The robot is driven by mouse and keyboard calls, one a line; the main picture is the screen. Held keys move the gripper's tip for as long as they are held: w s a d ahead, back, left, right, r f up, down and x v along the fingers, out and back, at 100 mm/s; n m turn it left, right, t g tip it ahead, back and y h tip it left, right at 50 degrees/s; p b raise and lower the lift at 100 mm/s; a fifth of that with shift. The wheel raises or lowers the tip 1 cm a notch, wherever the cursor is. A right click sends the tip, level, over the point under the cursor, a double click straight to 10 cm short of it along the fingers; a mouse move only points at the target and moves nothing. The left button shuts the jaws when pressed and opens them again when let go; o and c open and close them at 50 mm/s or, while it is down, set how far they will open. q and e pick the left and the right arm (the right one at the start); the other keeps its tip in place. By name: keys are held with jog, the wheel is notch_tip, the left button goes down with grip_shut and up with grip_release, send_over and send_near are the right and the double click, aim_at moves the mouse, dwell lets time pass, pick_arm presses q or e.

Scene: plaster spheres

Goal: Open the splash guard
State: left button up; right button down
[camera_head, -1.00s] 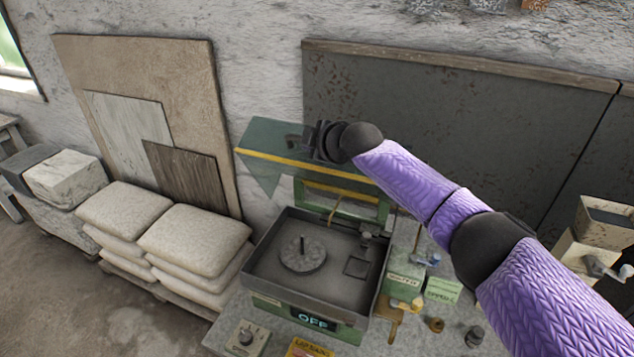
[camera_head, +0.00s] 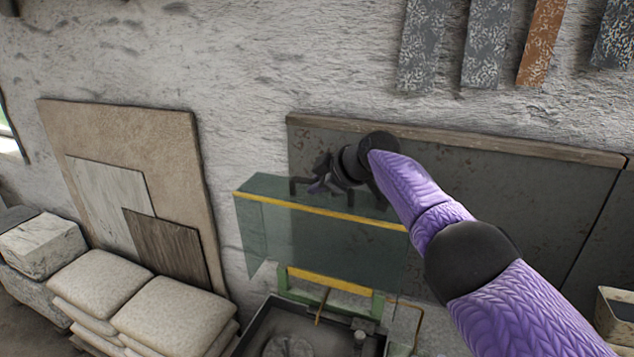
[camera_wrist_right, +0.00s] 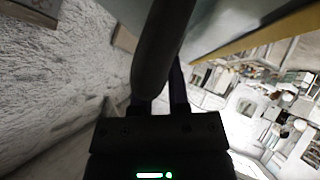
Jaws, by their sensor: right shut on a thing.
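The splash guard (camera_head: 325,235) is a clear greenish hood with a yellow edge strip. In the head view it is raised above the machine's grey basin (camera_head: 257,325), hinged near the green and yellow rear frame (camera_head: 330,284). My right gripper (camera_head: 318,182) is at the guard's top, shut on its dark handle. In the right wrist view the handle (camera_wrist_right: 163,45) is a dark bar running up from between the fingers (camera_wrist_right: 160,105), and the guard's yellow strip (camera_wrist_right: 265,32) shows at upper right. Part of the handle is hidden by the gripper. My left gripper is not in view.
A dark slab (camera_head: 500,190) leans on the wall behind the guard and my right arm. Pale sacks (camera_head: 175,310) are stacked left of the machine, with boards (camera_head: 130,150) behind them. A box (camera_head: 617,305) stands at far right.

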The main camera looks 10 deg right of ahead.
jog(key=shift+s+f, duration=0.1)
jog(key=shift+f, duration=0.2)
jog(key=c, duration=0.9)
grip_release()
jog(key=shift+o, duration=1.4)
jog(key=shift+w+d, duration=0.1)
jog(key=shift+w, duration=0.15)
jog(key=shift+r, duration=0.1)
